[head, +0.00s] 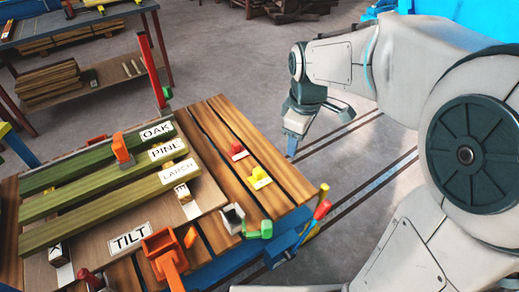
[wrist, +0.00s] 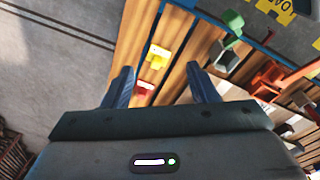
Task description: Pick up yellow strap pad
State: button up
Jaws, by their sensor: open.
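The yellow strap pad (head: 259,178) lies on the wooden bench top (head: 213,132), near its right edge, with a small raised block on it. In the wrist view the yellow strap pad (wrist: 158,57) shows ahead of my gripper, between the lines of its two fingers. My gripper (head: 291,150) is in the air to the right of the bench, apart from the pad. In the wrist view my gripper (wrist: 160,85) has its two blue fingers wide apart with nothing held between them.
A red pad (head: 238,151) lies just behind the yellow one. Boards labelled OAK, PINE and LARCH (head: 110,190) fill the left of the bench. A grey bracket (head: 232,217), an orange clamp (head: 165,255) and a green-handled part (head: 262,230) stand near the front. Floor right of the bench is clear.

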jog(key=w+a+f+n+g+b, duration=0.1)
jog(key=w+a+f+n+b, duration=0.4)
jog(key=w+a+f+n, duration=0.65)
send_over(258, 170)
jog(key=shift+n, duration=0.45)
jog(key=f, duration=0.9)
jog(key=shift+w+a+f, duration=0.25)
jog(key=shift+a+f, duration=0.15)
jog(key=f, duration=0.4)
jog(key=shift+s+d+f+b, duration=0.25)
jog(key=shift+d+f+b, duration=0.05)
jog(key=shift+d+b, duration=0.1)
jog(key=shift+f, duration=0.65)
jog(key=c, duration=1.1)
